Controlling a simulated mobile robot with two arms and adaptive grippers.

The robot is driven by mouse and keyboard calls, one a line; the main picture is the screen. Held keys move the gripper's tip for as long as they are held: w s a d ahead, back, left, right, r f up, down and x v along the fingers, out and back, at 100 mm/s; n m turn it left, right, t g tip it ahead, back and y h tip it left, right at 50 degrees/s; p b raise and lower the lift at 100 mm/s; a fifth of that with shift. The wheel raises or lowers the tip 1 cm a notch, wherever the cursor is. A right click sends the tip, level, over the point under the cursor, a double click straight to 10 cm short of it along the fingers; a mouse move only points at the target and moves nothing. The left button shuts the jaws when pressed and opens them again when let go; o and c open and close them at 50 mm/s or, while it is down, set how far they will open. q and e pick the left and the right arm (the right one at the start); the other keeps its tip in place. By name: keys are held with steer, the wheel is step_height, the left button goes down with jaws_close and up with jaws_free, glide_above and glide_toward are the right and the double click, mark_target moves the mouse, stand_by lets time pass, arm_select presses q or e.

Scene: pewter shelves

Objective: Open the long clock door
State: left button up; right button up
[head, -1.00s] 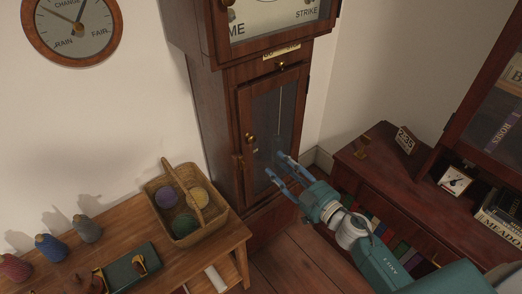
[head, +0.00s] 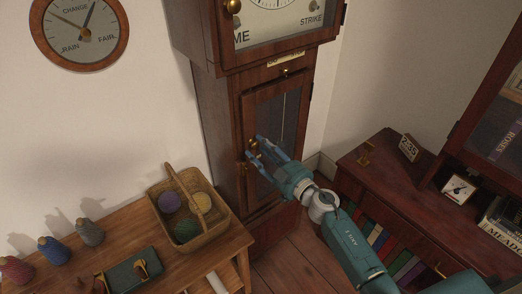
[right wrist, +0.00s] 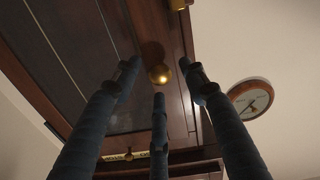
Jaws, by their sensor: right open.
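The long clock door (head: 291,112) is the narrow glazed wooden door in the tall clock's body, and it looks shut. In the right wrist view its wooden frame and dark pane (right wrist: 75,60) fill the left and middle. A round brass knob (right wrist: 159,75) sits on its frame. My right gripper (head: 254,148) is open in front of the door's left edge. In the right wrist view its fingers (right wrist: 161,90) are spread about the knob, with no clear contact. A second brass piece (right wrist: 177,4) shows at the top edge. My left gripper is not in view.
A wooden table (head: 140,225) with a wicker basket (head: 172,226) of yarn balls stands left of the clock. A low dark cabinet (head: 385,165) with a small sign and dial stands right. Bare floor (head: 290,268) lies between. A round barometer (head: 80,33) hangs on the wall.

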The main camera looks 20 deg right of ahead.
steer(key=shift+c, duration=0.3)
jaws_close()
steer(key=shift+s+d, duration=0.1)
steer(key=shift+s, duration=0.05)
